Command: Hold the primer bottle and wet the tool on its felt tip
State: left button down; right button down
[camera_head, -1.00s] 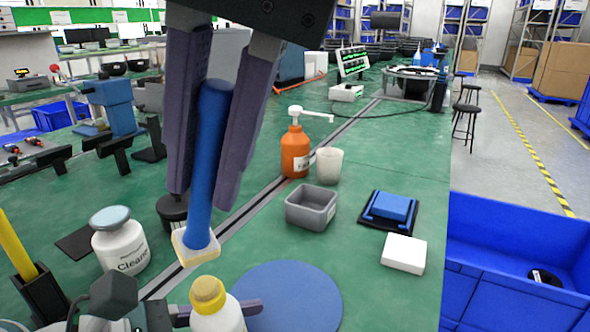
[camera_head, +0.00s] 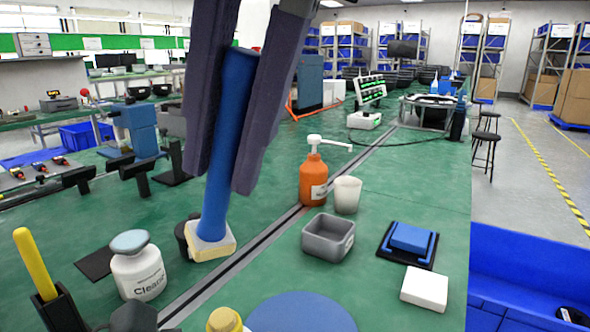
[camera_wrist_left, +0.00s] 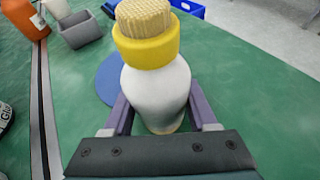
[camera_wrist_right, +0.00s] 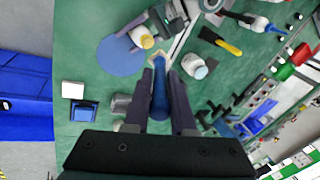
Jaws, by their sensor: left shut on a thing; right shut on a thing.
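My right gripper (camera_head: 219,183) is shut on the blue handle of a tool (camera_head: 228,120). The tool hangs steeply, with a pale yellow-edged square pad (camera_head: 222,246) at its lower end. My left gripper (camera_wrist_left: 160,117) is shut on the white primer bottle (camera_wrist_left: 156,92), which stands upright between its fingers. The bottle has a yellow collar and a tan felt tip (camera_wrist_left: 145,18). In the head view only the bottle's yellow top (camera_head: 225,320) shows at the bottom edge; it also shows in the right wrist view (camera_wrist_right: 146,41). The pad is apart from the felt tip.
A white cleaner bottle (camera_head: 138,270) stands left of the primer bottle. A blue round mat (camera_head: 300,315), grey bin (camera_head: 328,238), orange pump bottle (camera_head: 313,180), white cup (camera_head: 347,194), blue block (camera_head: 411,238) and white box (camera_head: 425,288) are on the green table.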

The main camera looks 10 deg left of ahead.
pick_arm(q)
jog(key=shift+c, duration=0.6)
grip_release()
